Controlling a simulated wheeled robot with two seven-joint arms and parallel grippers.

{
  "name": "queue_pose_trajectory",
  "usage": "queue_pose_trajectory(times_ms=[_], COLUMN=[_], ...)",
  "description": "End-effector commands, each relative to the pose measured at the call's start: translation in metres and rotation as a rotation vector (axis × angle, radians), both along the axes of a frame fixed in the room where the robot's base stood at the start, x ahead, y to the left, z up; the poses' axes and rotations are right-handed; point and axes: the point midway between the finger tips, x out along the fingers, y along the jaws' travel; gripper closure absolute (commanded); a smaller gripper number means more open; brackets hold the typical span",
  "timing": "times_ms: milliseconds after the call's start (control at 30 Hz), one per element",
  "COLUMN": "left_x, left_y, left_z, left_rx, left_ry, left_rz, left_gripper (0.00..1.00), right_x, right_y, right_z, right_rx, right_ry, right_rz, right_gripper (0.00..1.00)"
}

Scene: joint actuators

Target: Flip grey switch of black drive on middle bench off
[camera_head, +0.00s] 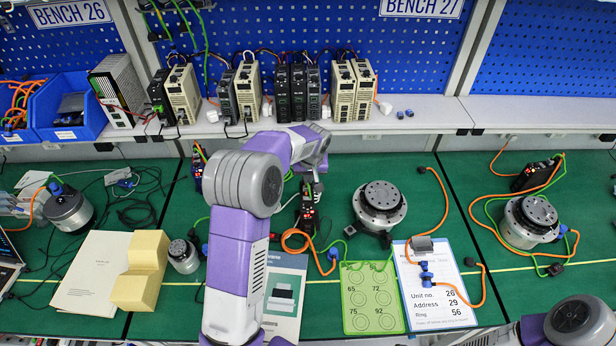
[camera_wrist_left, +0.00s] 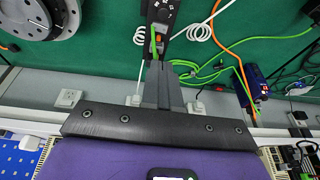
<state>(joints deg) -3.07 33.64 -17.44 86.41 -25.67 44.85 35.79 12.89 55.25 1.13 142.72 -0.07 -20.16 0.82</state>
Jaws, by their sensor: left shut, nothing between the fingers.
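The black drive (camera_head: 308,214) stands on the green mat of the middle bench, under Bench 27. Its upper part is partly hidden by my left gripper (camera_head: 314,186), which reaches down over it from my bent purple arm. In the left wrist view the drive (camera_wrist_left: 163,18) is at the top, with an orange part and a green cable on its face. My left gripper's fingers (camera_wrist_left: 158,68) are together and empty, pointing at the drive's near end. I cannot tell whether they touch it. My right gripper is not in view.
A round grey actuator (camera_head: 380,208) stands right of the drive, wired with orange and green cables. A green number card (camera_head: 370,297) and a white unit sheet (camera_head: 437,290) lie in front. Drives and power supplies (camera_head: 298,92) line the shelf behind. Another black drive (camera_head: 537,175) lies on the right bench.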

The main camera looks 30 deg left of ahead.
Motion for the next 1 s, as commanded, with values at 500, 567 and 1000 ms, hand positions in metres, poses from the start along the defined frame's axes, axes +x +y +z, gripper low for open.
queue_pose_trajectory(times_ms=[500, 567, 1000], left_x=[0.013, 0.012, 0.012], left_y=[0.016, 0.016, 0.016], left_z=[-0.094, -0.098, -0.104], left_rx=[0.0, 0.0, -0.001], left_ry=[0.002, 0.0, -0.001], left_rz=[0.0, 0.0, 0.0], left_gripper=[1.0, 1.0, 1.0], right_x=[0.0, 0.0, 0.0], right_y=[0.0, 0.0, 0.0], right_z=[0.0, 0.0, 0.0], right_rx=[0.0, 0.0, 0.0], right_ry=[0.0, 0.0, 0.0], right_rz=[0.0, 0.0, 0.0], right_gripper=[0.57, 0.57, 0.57])
